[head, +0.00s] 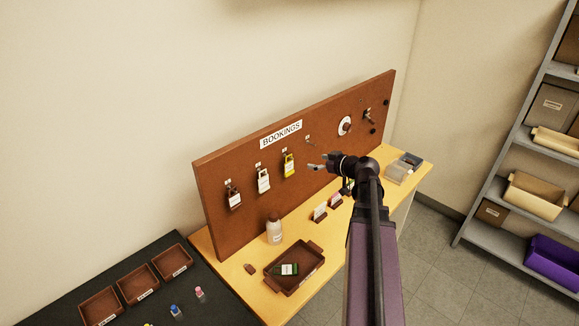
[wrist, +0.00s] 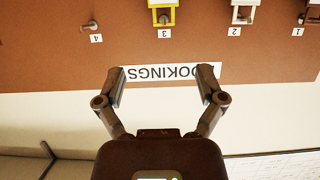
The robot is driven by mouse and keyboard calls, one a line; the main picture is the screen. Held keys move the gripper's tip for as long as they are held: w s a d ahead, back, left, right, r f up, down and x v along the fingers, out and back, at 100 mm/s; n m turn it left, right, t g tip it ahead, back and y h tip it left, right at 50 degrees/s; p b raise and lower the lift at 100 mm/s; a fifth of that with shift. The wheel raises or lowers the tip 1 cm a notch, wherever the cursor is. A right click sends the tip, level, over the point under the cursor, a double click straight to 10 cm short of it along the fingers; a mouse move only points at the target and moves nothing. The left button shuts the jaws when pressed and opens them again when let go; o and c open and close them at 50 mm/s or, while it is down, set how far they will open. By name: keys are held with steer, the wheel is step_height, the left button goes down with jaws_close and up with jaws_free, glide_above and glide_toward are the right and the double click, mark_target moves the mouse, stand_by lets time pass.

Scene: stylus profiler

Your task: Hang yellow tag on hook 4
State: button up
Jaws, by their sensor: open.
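The yellow tag (head: 289,165) hangs on hook 3 of the brown BOOKINGS board (head: 222,178). In the upside-down wrist view, part of the yellow tag (wrist: 162,14) shows at the top above the number 3. Hook 4 (wrist: 91,26) is bare, left of the yellow tag in that view; it is small in the head view (head: 309,141). My gripper (head: 318,160) is open and empty, in front of the board, right of the yellow tag in the head view. In the wrist view my gripper (wrist: 163,82) has its fingers apart before the BOOKINGS sign.
A white tag (head: 264,181) and a brown tag (head: 234,198) hang left of the yellow one. On the table (head: 227,263) below stand a bottle (head: 274,231) and a brown tray (head: 273,268).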

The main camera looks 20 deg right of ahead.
stand_by(0.3)
steer(key=b, duration=0.3)
glide_toward(289, 165)
steer(key=w+r, duration=0.2)
steer(key=w, duration=0.2)
steer(key=shift+w+a+f, duration=0.25)
steer(key=shift+w+a, duration=0.05)
steer(key=shift+a, duration=0.15)
steer(key=shift+a+b+x, duration=0.15)
steer(key=shift+b+x, duration=0.3)
steer(key=shift+x, duration=0.9)
steer(key=shift+a+b+x, duration=0.1)
steer(key=shift+b+x, duration=0.35)
steer(key=shift+x, duration=0.85)
steer(key=shift+s, duration=0.1)
steer(key=shift+c, duration=0.2)
steer(key=c, duration=0.9)
